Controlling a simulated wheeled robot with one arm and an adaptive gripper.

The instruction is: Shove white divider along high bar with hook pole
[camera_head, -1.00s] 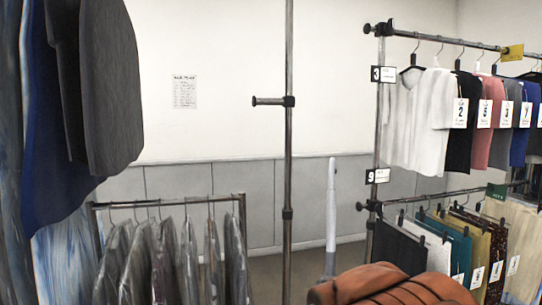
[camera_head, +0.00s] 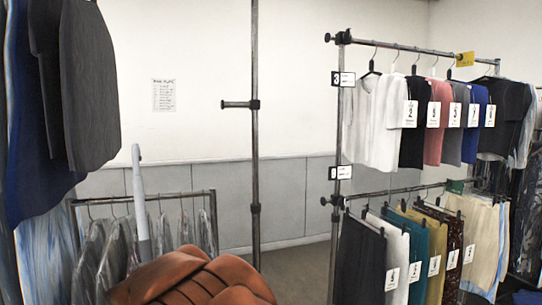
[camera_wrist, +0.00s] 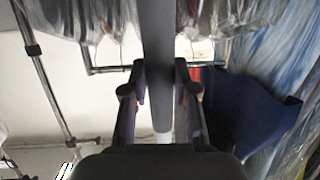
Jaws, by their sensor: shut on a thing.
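A pale grey pole (camera_head: 141,205) stands nearly upright in front of the left garment rack in the head view, its top narrowing; I cannot make out a hook. In the wrist view my gripper (camera_wrist: 160,75) is shut on this pole (camera_wrist: 158,45), which runs between its two fingers. The high bar (camera_head: 410,47) is on the right, well away from the pole. I cannot tell which piece is the white divider.
A bare upright post (camera_head: 255,150) with a short side arm stands between the racks. A low rack (camera_head: 170,196) of plastic-covered clothes is at left. Dark garments (camera_head: 85,90) hang close at far left. A lower bar (camera_head: 400,191) holds trousers and skirts. Floor shows between the racks.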

